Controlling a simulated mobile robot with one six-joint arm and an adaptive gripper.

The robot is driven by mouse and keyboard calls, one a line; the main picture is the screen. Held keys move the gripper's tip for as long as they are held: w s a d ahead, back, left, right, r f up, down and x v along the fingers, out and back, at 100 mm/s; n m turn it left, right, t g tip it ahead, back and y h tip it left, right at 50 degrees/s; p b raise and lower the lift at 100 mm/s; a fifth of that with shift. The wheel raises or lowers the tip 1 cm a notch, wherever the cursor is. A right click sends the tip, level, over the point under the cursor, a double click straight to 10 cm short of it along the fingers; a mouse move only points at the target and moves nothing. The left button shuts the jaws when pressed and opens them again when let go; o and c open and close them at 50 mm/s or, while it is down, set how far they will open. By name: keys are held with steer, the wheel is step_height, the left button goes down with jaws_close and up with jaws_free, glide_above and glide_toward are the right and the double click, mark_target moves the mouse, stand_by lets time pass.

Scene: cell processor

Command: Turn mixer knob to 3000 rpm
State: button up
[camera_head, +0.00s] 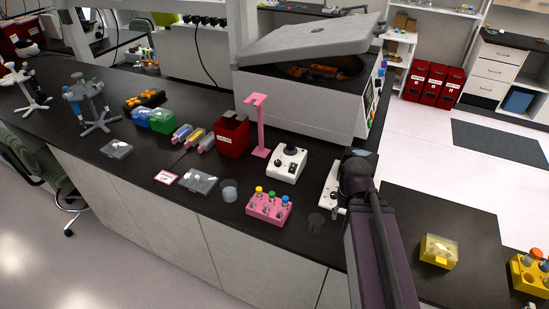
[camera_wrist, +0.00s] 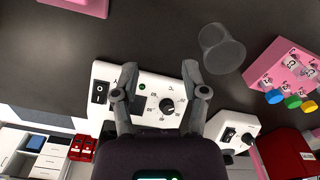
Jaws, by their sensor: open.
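A white device with a black dial knob (camera_wrist: 168,105) lies under my gripper in the wrist view. Its white panel (camera_wrist: 108,72) has number marks around the knob, a green light and a black rocker switch (camera_wrist: 99,93). The marks are too small to read surely, and so is the knob's setting. My gripper (camera_wrist: 159,68) is open, with one finger on each side of the knob in the picture; I cannot tell whether it touches. In the head view the same device (camera_head: 329,190) is partly hidden behind my arm, and the fingers are not clearly seen.
A second white device (camera_head: 287,165) with a black top and knob stands close by. Near it are a pink tube rack (camera_head: 266,206), a clear cup (camera_head: 315,223), a pink stand (camera_head: 258,123) and a red box (camera_head: 232,135). A large open centrifuge (camera_head: 305,95) stands behind.

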steer(key=shift+d, duration=0.25)
steer(key=shift+o, duration=1)
step_height(320, 180, up, 10)
steer(key=r+n+y+p, duration=0.1)
steer(key=n+p, duration=0.9)
steer(key=n, duration=1.9)
glide_above(278, 161)
steer(key=d, duration=0.1)
steer(key=shift+s+d+f+n+t, duration=0.1)
steer(key=shift+s+f+n+t, duration=0.2)
steer(key=shift+s+t, duration=0.15)
steer(key=shift+f, duration=0.15)
steer(key=f+b, duration=0.4)
steer(key=a+f+b, duration=0.1)
steer(key=f+b, duration=0.4)
steer(key=w+f+b, duration=0.1)
steer(key=f+b, duration=0.3)
steer(key=shift+a+f, duration=0.15)
